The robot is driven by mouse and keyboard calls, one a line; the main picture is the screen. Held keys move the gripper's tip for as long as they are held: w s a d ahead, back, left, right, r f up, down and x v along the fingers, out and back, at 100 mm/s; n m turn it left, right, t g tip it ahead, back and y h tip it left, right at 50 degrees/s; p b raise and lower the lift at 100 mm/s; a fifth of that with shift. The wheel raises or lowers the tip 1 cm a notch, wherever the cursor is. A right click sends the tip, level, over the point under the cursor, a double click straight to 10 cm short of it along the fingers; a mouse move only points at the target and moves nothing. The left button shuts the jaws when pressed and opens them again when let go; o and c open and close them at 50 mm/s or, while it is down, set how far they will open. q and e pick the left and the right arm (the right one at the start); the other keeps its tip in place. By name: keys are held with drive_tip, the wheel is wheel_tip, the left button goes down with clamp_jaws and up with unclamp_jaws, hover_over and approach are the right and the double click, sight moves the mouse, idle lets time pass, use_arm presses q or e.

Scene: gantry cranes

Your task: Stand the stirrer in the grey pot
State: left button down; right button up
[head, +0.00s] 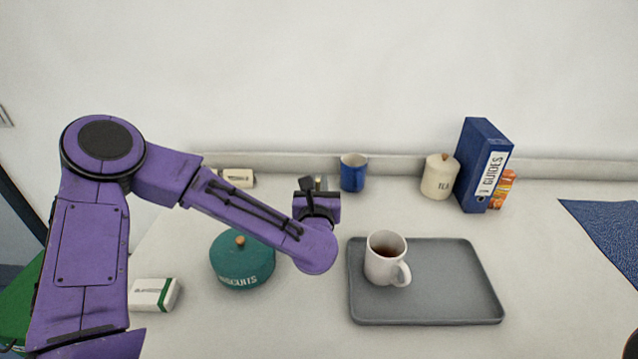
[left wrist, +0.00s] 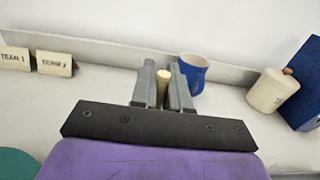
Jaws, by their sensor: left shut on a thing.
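My left gripper (head: 319,184) is over the back middle of the counter, behind the grey tray. It is shut on a slim pale wooden stick, which I take to be the stirrer (head: 317,183). In the left wrist view the stirrer (left wrist: 163,86) shows between the two grey fingers of my left gripper (left wrist: 163,92), its rounded end showing. Most of its length is hidden by the gripper. I cannot make out a grey pot in either view; the area behind my gripper is hidden.
A blue mug (head: 353,173) stands just right of my gripper. A white mug of tea (head: 386,259) stands on the grey tray (head: 455,300). A green biscuit tin (head: 243,262), white box (head: 154,294), tea canister (head: 439,178) and blue binder (head: 478,160) stand around.

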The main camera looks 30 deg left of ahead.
use_arm(q)
drive_tip(key=shift+f, duration=0.15)
drive_tip(key=c, duration=1.1)
unclamp_jaws()
drive_tip(key=shift+r, duration=0.35)
drive_tip(key=v, duration=1.2)
drive_tip(key=shift+f+b, duration=0.15)
drive_tip(key=shift+b, duration=0.15)
